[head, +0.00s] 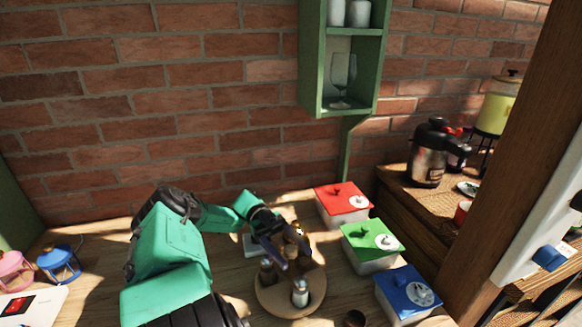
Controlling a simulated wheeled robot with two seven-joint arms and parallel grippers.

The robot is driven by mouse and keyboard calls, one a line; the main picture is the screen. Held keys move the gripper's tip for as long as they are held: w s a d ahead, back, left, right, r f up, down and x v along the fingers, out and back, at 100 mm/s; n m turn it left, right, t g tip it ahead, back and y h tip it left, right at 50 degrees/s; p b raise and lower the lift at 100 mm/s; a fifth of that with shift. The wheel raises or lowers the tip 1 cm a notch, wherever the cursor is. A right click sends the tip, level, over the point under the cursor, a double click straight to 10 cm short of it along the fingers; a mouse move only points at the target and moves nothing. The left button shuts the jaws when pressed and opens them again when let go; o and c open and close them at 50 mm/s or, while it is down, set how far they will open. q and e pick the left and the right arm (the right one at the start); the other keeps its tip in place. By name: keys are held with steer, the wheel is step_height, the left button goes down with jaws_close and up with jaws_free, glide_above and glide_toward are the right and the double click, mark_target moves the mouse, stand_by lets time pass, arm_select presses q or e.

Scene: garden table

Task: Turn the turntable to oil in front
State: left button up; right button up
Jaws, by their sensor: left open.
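The turntable (271,300) is a round wooden disc on the table in the lower middle of the head view. A small pale container with a dark top (300,295) stands on its front part. A dark jar (267,271) stands on its left part. An amber bottle (296,231) shows at the back, partly hidden by my gripper. I cannot tell which of these is the oil. My left gripper (293,264) is open, its dark fingers reaching down over the turntable among the containers. I cannot tell whether it touches any. My right gripper is out of view.
Boxes with red (335,193), green (363,235) and blue (396,284) lids stand right of the turntable. A small dark round item (354,318) is at the front edge. A green shelf (312,60) hangs on the brick wall. Pink (14,268) and blue (58,262) lanterns stand at far left.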

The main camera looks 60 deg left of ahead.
arm_select(q)
steer(key=shift+r, duration=0.1)
steer(key=shift+r, duration=0.35)
step_height(320, 180, up, 19)
steer(key=p, duration=0.4)
steer(key=shift+c, duration=0.4)
